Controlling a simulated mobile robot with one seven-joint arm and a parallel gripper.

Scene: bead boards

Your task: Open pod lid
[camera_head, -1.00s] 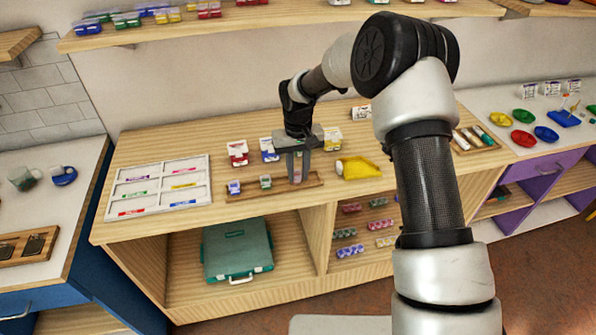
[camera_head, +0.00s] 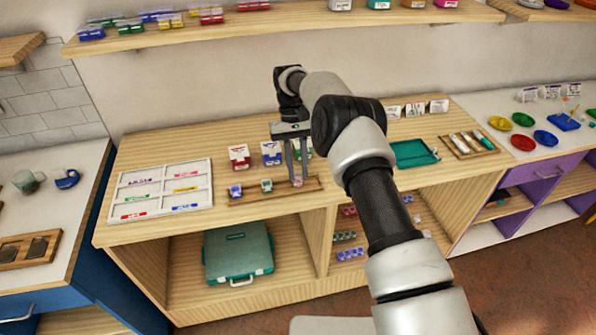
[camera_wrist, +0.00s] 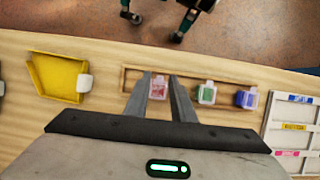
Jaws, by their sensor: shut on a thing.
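A red pod (camera_wrist: 158,86) sits at one end of a narrow wooden tray (camera_wrist: 222,73) on the counter. It also shows small in the head view (camera_head: 298,183), at the right part of the tray (camera_head: 287,194). My gripper (camera_wrist: 159,77) reaches down over it and is shut on it, one finger on each side. I cannot tell whether the fingers touch the lid or the body. A green pod (camera_wrist: 206,93) and a blue pod (camera_wrist: 246,99) stand apart in the same tray; the head view shows the green one (camera_head: 266,186) and the blue one (camera_head: 235,191) to the left.
A white sorting tray (camera_head: 161,191) lies left on the counter. Small labelled boxes, one red (camera_head: 239,157) and one blue (camera_head: 271,154), stand behind the wooden tray. A yellow tray (camera_wrist: 55,78) lies close by. A teal tray (camera_head: 413,153) is to the right. A shelf (camera_head: 290,28) hangs above.

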